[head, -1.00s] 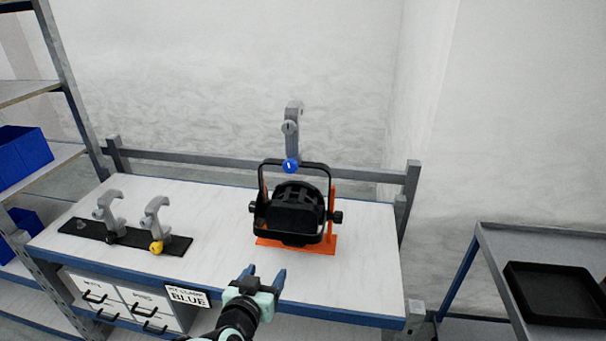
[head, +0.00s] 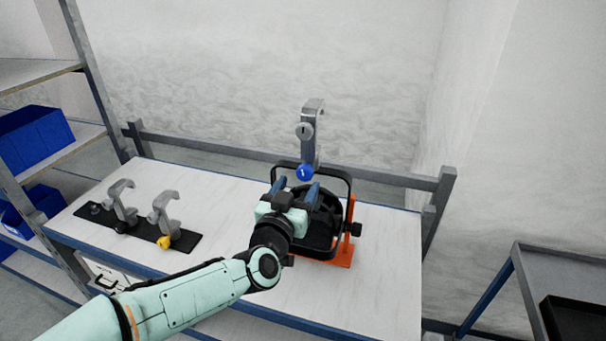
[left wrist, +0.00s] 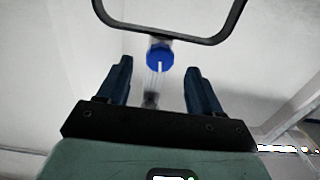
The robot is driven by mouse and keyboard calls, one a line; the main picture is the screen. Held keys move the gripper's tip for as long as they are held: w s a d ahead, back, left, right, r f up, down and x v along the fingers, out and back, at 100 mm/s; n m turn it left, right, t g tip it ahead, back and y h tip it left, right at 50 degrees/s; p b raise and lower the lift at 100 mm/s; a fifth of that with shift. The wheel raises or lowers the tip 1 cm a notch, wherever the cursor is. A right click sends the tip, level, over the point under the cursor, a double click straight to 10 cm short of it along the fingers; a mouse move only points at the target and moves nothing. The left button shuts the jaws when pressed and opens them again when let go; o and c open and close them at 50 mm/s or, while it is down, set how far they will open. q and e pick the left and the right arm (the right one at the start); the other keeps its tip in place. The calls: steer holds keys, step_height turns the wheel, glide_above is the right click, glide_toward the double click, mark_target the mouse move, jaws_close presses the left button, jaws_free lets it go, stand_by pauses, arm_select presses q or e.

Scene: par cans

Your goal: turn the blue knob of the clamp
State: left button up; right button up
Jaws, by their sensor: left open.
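The blue knob (head: 305,172) sits at the lower end of the grey clamp (head: 311,125), which stands upright above the black lamp's yoke. The knob has a white line on its face. My left gripper (head: 297,188) is open and empty, just below and in front of the knob. In the left wrist view, the blue knob (left wrist: 160,55) appears beyond and between the open fingers (left wrist: 160,75), not touching them. The black yoke (left wrist: 170,36) crosses above it there. The black lamp (head: 325,225) is partly hidden by my gripper. My right gripper does not show.
The lamp is on an orange stand (head: 346,240) on the white table (head: 370,290). A black strip (head: 185,240) at left holds two more grey clamps, one with a yellow knob (head: 164,242). A shelf with blue bins (head: 35,140) stands at left, a cart (head: 530,270) at right.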

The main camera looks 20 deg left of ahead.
mark_target(303, 176)
arm_select(q)
steer(key=shift+w+p, duration=0.4)
steer(key=shift+w, duration=1.9)
steer(key=shift+c, duration=0.3)
steer(key=c, duration=1)
